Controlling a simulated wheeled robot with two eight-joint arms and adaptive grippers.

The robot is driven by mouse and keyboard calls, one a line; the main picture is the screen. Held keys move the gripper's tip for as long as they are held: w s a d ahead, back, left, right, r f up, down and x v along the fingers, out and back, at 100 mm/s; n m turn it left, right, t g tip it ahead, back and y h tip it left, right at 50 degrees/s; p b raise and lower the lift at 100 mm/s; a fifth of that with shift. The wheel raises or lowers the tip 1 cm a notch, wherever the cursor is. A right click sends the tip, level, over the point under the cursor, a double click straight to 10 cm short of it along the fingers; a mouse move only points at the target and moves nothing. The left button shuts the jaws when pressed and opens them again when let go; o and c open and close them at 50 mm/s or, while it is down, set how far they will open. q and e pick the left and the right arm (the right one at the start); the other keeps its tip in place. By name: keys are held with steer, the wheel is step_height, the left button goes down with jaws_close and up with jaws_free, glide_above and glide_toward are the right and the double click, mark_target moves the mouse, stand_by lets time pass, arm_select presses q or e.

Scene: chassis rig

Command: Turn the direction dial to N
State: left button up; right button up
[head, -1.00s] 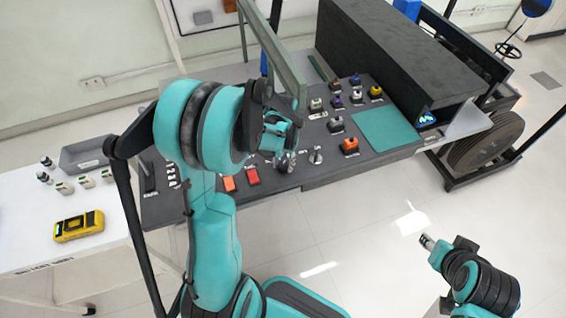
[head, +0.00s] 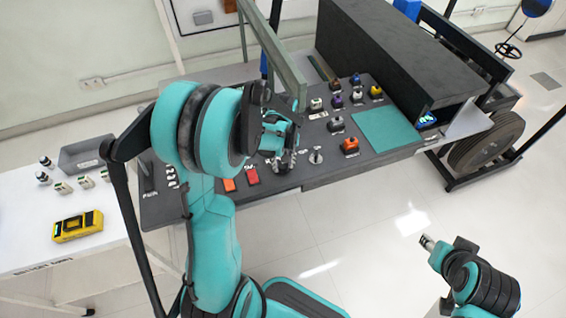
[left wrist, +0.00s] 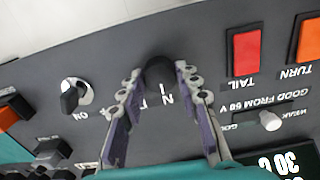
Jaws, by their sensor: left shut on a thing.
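The direction dial (left wrist: 160,71) is a dark round knob on the grey control panel (left wrist: 230,15). In the left wrist view it sits between the fingertips of my left gripper (left wrist: 158,78), which is shut on it. White letters, one of them an N (left wrist: 168,99), show between the fingers just below the knob. In the head view my left gripper (head: 282,158) is down at the panel and hides the dial. My right gripper (head: 427,242) is away from the panel, over the floor; its jaws are too small to read.
Beside the dial are an ON switch (left wrist: 72,97), a red TAIL button (left wrist: 244,51), an orange TURN button (left wrist: 308,40) and a small light knob (left wrist: 270,121). A teal mat (head: 388,128) and a yellow meter (head: 78,225) lie farther off.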

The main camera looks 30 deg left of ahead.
mark_target(283, 165)
stand_by(0.3)
arm_select(q)
steer(key=o, duration=1.2)
steer(key=shift+c, duration=0.2)
step_height(283, 165, up, 12)
steer(key=s+d+r+m+t, duration=0.2)
steer(key=s+d+m+t, duration=0.5)
steer(key=s+d+m, duration=0.2)
steer(key=shift+s+d+r+m, duration=0.3)
steer(key=shift+s+d+r, duration=0.1)
steer(key=shift+s+d, duration=0.65)
